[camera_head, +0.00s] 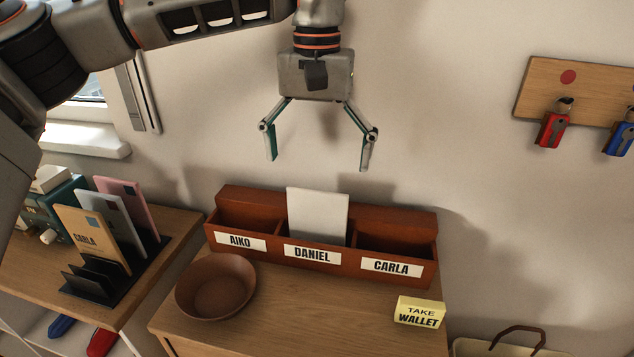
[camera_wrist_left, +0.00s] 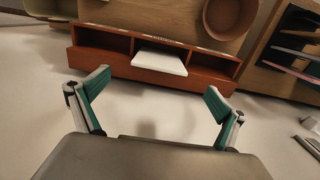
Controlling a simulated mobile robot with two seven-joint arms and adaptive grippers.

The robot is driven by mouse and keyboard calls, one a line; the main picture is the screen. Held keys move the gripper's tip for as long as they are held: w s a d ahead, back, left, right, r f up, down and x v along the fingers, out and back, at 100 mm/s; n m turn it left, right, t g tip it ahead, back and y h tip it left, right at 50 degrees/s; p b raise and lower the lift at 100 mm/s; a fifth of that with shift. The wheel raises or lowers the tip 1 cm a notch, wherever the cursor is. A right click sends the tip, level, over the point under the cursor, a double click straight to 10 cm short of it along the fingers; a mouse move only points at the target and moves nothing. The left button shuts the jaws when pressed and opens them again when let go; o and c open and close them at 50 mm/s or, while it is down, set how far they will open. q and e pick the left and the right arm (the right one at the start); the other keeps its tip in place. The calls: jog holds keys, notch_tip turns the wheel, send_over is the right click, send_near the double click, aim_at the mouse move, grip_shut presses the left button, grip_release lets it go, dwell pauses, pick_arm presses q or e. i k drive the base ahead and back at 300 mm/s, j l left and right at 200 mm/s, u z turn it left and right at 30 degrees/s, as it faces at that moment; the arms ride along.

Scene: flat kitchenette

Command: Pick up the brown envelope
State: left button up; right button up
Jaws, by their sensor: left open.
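The brown envelope (camera_head: 93,237), marked CARLA, stands tilted in a black rack (camera_head: 95,287) on the left-hand wooden surface. A grey envelope (camera_head: 117,219) and a pink envelope (camera_head: 131,204) stand behind it in the same rack. My left gripper (camera_head: 318,163) is open and empty, pointing down above the red-brown sorter (camera_head: 318,266), well to the right of the brown envelope. In the left wrist view my open gripper (camera_wrist_left: 158,82) faces the sorter, and envelopes show edge-on at the right, hard to tell apart. My right gripper is not seen.
A white envelope (camera_head: 318,215) stands in the sorter's DANIEL compartment; the AIKO and CARLA compartments look empty. A brown bowl (camera_head: 216,287) and a yellow TAKE WALLET block (camera_head: 419,311) are in front. A teal box (camera_head: 50,212) stands behind the rack.

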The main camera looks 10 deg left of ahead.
aim_at(90, 232)
jog(key=k, duration=1)
